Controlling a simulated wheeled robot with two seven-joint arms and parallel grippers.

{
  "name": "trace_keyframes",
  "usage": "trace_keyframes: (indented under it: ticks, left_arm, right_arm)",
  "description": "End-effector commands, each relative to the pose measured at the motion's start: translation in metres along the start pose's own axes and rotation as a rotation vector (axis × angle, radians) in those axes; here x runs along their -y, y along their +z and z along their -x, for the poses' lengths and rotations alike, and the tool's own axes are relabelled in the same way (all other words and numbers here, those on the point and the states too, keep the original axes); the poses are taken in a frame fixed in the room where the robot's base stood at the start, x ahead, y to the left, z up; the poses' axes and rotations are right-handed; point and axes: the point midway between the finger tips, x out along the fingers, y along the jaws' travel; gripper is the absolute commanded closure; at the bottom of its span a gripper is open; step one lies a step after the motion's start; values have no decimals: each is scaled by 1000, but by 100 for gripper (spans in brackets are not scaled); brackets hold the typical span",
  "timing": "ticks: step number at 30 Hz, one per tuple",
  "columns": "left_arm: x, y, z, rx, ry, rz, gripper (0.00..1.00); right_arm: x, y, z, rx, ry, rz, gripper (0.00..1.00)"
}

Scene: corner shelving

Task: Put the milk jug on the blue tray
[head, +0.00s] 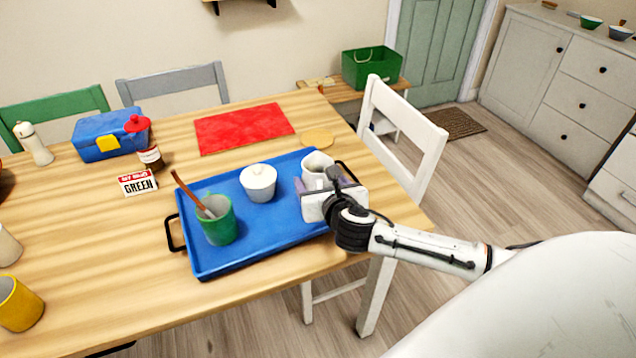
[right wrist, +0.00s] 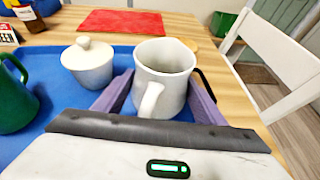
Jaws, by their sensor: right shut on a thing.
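The white milk jug (head: 317,164) is at the right end of the blue tray (head: 213,262), beside the tray's black right handle. My right gripper (head: 314,182) is shut on it. In the right wrist view the jug (right wrist: 165,72) stands upright between the two purple fingers, its handle towards the wrist. The jug's base is hidden by the gripper, so I cannot tell whether it touches the tray. My left gripper is not in view.
A white lidded sugar bowl (head: 259,184) and a green mug (head: 217,222) with a wooden spoon stand on the tray. A red placemat (head: 243,128) and a round coaster (head: 317,139) lie behind. A white chair (head: 404,130) stands close to the table's right edge.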

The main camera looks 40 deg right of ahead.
Motion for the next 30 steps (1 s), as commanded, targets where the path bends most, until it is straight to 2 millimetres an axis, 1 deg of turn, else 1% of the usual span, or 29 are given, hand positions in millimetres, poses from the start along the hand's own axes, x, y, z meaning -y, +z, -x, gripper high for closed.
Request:
trace_keyframes:
  ticks: [5, 10, 11, 12, 14, 22, 25, 28, 30]
  left_arm:
    - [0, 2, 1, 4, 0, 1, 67]
    - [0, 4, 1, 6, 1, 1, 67]
    - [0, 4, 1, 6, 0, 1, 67]
    - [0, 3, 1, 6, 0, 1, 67]
    - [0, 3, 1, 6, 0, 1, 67]
    - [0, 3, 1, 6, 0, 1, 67]
    - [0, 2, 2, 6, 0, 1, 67]
    - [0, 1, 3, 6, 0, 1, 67]
    - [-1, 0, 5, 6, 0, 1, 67]
  right_arm:
    - [-1, 3, 0, 7, 2, -1, 72]
    - [0, 0, -1, 6, 1, -1, 72]
    - [0, -2, -1, 2, 0, -1, 32]
    - [0, -2, -1, 2, 0, -1, 26]
    - [0, -2, -1, 2, 0, -1, 17]
    - [0, -1, -1, 2, 0, -1, 17]
    - [0, 2, 2, 2, 1, 0, 17]
    - [0, 1, 15, 0, 1, 2, 17]
    - [0, 1, 29, -1, 3, 1, 17]
